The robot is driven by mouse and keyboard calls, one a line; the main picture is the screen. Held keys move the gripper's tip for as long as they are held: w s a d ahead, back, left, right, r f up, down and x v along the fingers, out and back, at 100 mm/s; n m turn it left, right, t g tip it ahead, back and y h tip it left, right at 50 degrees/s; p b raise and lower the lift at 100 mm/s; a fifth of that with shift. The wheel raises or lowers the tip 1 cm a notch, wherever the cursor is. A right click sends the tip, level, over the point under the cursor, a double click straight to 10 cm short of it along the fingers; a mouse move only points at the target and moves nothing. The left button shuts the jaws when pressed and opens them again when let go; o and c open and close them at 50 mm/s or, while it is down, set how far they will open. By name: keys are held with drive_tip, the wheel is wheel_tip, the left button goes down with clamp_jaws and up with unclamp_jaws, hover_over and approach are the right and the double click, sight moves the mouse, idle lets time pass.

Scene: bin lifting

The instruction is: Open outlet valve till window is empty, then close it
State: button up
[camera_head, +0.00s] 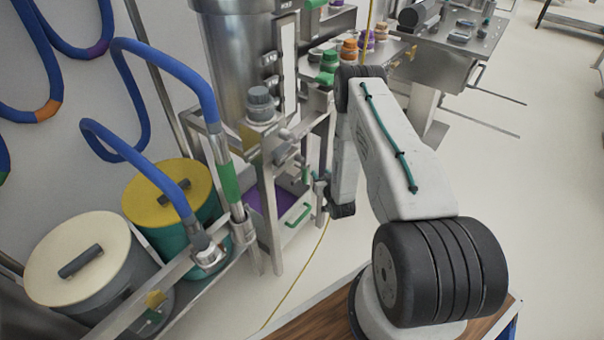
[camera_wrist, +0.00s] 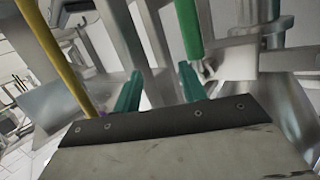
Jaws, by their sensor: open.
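A steel tank (camera_head: 236,50) stands at top centre in the head view. A narrow vertical strip (camera_head: 288,62) on its right side looks like the window; I cannot make out its level. A green bar (camera_wrist: 188,30), which looks like the outlet valve's handle, hangs at upper centre in the wrist view. A small green part (camera_head: 306,173) shows below the tank in the head view. My gripper (camera_wrist: 160,78) is open, its two teal fingers apart and empty. The bar's lower end is near the right finger; I cannot tell whether they touch. The arm partly hides my gripper (camera_head: 321,180) in the head view.
A bin with purple inside (camera_head: 262,200) and a green front handle (camera_head: 298,214) sits beneath the tank. Yellow-lidded (camera_head: 165,205) and cream-lidded (camera_head: 55,235) drums with blue hoses stand left. A yellow cable (camera_head: 303,268) runs down beside the frame. Open floor lies right.

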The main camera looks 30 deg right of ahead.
sight(306, 174)
drive_tip(key=a+f+n+t, duration=0.2)
drive_tip(key=a+f, duration=0.1)
drive_tip(key=a, duration=0.2)
drive_tip(key=shift+t, duration=0.3)
drive_tip(key=x, duration=0.7)
drive_tip(key=shift+w+r, duration=0.1)
drive_tip(key=shift+r, duration=0.05)
clamp_jaws()
